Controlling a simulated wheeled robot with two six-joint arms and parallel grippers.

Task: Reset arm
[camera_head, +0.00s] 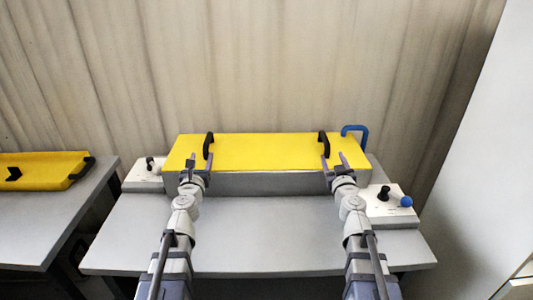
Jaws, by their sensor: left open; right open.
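My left gripper (198,163) comes in from the lower left and is open at the near left part of the yellow-topped tank (265,152). One of its fingers overlaps the near end of the left black handle (208,143) in the picture; I cannot tell whether they touch. My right gripper (335,164) is open at the near right part of the tank. One of its fingers shows close to the near end of the right black handle (324,142); contact cannot be told. Nothing shows held in either gripper.
The tank stands on a grey table (265,235), its front part clear between my arms. A white box with a small black lever (149,162) stands left, another with a blue-knobbed lever (393,197) right. A blue hook (361,130) rises behind. A yellow tray (45,162) lies on another table.

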